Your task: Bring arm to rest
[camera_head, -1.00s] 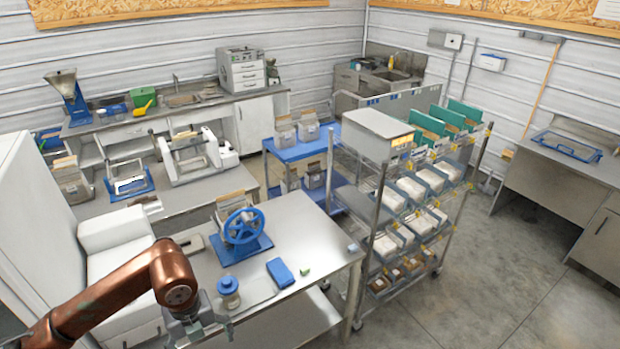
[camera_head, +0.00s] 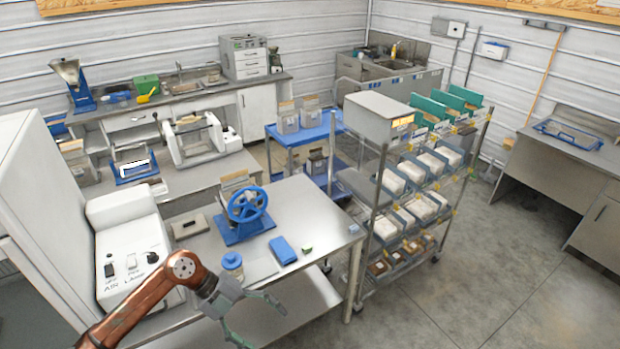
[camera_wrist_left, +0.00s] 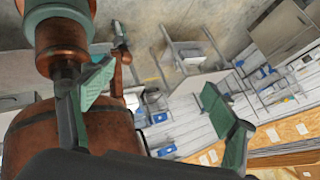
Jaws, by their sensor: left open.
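My left arm comes in from the lower left in the head view. My left gripper (camera_head: 268,328) is open with spread green-grey fingers and nothing between them. It is in front of the near edge of the steel table, at the bottom of the picture. In the left wrist view the two fingers of my left gripper (camera_wrist_left: 155,88) stand wide apart, with the room seen tilted behind them. My right gripper does not show clearly in either view.
The steel table (camera_head: 315,220) carries a blue-wheeled device (camera_head: 246,207), a blue-lidded jar (camera_head: 232,265), a blue block (camera_head: 283,251) and a small green block (camera_head: 307,249). A white machine (camera_head: 135,262) stands left. A wire rack (camera_head: 365,235) stands right. Floor farther right is clear.

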